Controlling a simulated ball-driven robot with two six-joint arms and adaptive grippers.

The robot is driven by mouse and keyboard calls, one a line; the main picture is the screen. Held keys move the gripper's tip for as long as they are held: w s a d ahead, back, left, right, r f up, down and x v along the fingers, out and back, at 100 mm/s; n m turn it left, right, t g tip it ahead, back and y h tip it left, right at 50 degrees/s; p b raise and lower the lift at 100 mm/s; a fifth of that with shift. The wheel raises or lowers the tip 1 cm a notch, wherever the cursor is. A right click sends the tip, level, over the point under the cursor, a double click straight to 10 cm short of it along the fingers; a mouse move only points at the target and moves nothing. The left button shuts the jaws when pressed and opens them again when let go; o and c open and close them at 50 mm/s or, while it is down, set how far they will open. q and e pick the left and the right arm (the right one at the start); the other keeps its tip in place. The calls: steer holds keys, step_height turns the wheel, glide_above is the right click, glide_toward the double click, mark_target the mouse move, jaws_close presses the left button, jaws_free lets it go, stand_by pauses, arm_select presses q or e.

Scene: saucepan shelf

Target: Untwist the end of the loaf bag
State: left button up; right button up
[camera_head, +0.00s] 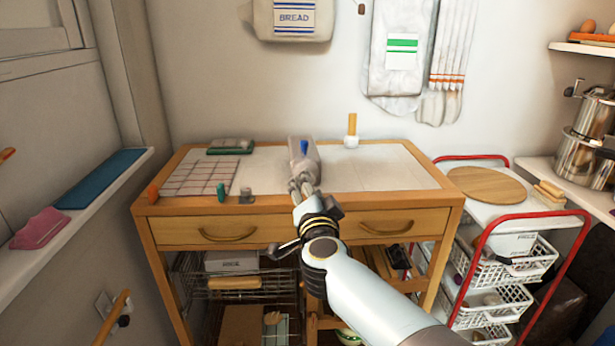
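A pale greyish bag (312,156), which looks like the loaf bag, lies on the wooden table with a blue patch on it. Its near end points toward the table's front edge. My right gripper (302,184), whose arm comes in from the lower right, is at that near end. The fingers overlap the bag's end, so the twist is hidden or too small to make out. I cannot tell whether the fingers are shut on it. My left gripper is not in view.
The wooden table (400,195) has a checked cloth (200,177), a green-edged packet (230,146) and small items at left. The table's right side is clear. A red-framed trolley (484,240) stands at right. A cloth bread bag (293,18) hangs above.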

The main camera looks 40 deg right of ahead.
stand_by(0.3)
steer(key=shift+x, duration=1.2)
steer(key=shift+c, duration=0.3)
steer(key=c, duration=0.8)
steer(key=shift+o, duration=0.2)
steer(key=n+p, duration=0.4)
steer(key=p, duration=0.1)
steer(key=n+p, duration=0.2)
steer(key=shift+r+n, duration=0.3)
steer(key=shift+n, duration=0.1)
steer(key=shift+f+n+p, duration=0.1)
steer(key=shift+n+p, duration=0.3)
steer(key=shift+n, duration=0.1)
steer(key=shift+f, duration=0.2)
